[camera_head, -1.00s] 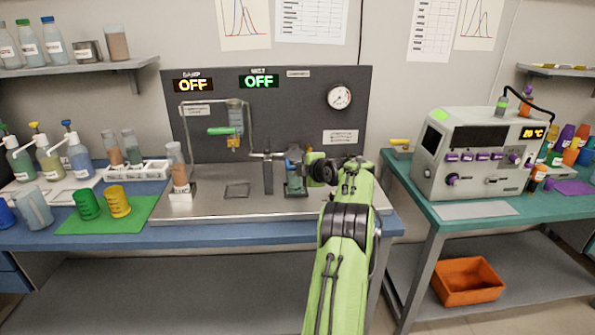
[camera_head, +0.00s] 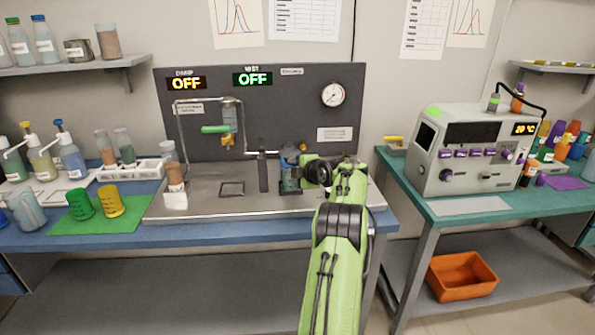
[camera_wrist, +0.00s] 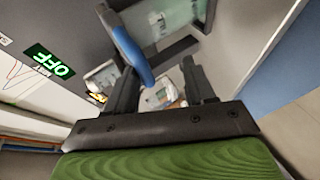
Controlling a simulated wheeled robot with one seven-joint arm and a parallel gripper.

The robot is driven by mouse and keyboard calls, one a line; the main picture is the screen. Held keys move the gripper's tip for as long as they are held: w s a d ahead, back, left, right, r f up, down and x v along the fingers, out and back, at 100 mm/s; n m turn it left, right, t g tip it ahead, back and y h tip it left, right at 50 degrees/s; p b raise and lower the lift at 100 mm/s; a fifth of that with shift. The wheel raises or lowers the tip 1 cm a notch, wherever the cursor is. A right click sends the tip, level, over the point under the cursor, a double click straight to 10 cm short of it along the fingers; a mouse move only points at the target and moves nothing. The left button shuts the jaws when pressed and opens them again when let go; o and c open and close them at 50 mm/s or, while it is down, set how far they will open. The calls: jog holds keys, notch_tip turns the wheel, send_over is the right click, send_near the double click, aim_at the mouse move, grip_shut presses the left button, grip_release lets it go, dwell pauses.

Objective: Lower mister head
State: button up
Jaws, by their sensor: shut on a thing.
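My gripper (camera_head: 303,168) is at the right side of the steel bench rig, beside a small upright unit with a clear, bluish body (camera_head: 289,177). In the wrist view my two fingers (camera_wrist: 158,88) stand apart, with a curved blue handle (camera_wrist: 132,55) between them, close to the left finger. My gripper is shut on this handle; the exact contact is hard to see. I cannot tell for certain which part is the mister head. The MIST sign (camera_head: 252,79) reads OFF, and it also shows in the wrist view (camera_wrist: 50,62).
A dark post (camera_head: 263,172) stands just left of the bluish unit. A filled tube (camera_head: 173,172) stands at the tray's left end. A grey instrument (camera_head: 470,150) stands on the right table.

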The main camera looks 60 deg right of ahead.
jog(key=v, duration=1.5)
jog(key=shift+s+a, duration=0.2)
jog(key=shift+s, duration=0.15)
jog(key=shift+w+r, duration=0.1)
